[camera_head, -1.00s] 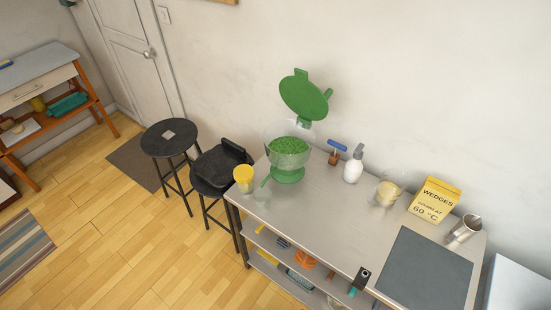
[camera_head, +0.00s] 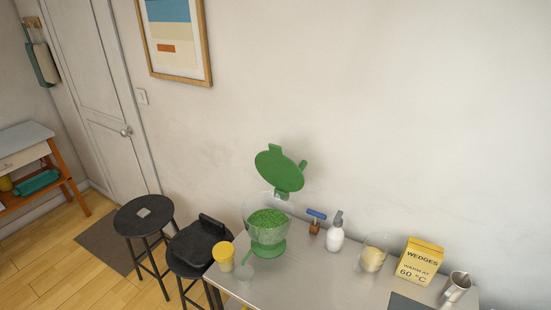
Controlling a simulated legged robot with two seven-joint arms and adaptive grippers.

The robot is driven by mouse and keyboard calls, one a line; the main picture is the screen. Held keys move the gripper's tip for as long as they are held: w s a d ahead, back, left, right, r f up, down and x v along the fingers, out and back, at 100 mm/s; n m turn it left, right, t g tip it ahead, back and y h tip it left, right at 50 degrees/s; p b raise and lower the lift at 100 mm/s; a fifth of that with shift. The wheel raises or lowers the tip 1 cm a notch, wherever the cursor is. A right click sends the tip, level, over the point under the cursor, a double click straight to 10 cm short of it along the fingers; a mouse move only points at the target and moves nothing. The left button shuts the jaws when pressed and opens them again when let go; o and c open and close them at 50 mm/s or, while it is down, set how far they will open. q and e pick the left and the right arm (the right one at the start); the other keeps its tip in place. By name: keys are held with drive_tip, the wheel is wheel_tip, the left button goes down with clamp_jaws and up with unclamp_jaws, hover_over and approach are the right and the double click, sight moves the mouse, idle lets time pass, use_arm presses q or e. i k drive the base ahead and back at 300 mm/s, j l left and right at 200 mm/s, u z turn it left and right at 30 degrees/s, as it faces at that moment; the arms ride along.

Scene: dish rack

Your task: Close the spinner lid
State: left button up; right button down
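The spinner (camera_head: 268,236) stands at the left end of the metal table. It has a clear bowl with green contents on a green base. Its green lid (camera_head: 279,170) is open, raised and tilted up above the back of the bowl. A green handle-like part sticks out at the lower left of the bowl. Neither of my grippers shows in the head view.
A yellow-lidded cup (camera_head: 225,255) stands just left of the spinner. To its right are a blue-handled tool (camera_head: 315,221), a white bottle (camera_head: 335,233), a clear jar (camera_head: 374,254), a yellow WEDGES box (camera_head: 416,261) and a metal cup (camera_head: 456,286). Black stools (camera_head: 144,215) stand left.

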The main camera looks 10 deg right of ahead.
sight(280, 171)
drive_tip(key=i+j+u, duration=0.1)
drive_tip(key=j+u, duration=0.2)
drive_tip(key=u, duration=0.15)
drive_tip(key=i+j+u, duration=0.1)
drive_tip(key=j+u, duration=0.15)
drive_tip(key=u, duration=0.2)
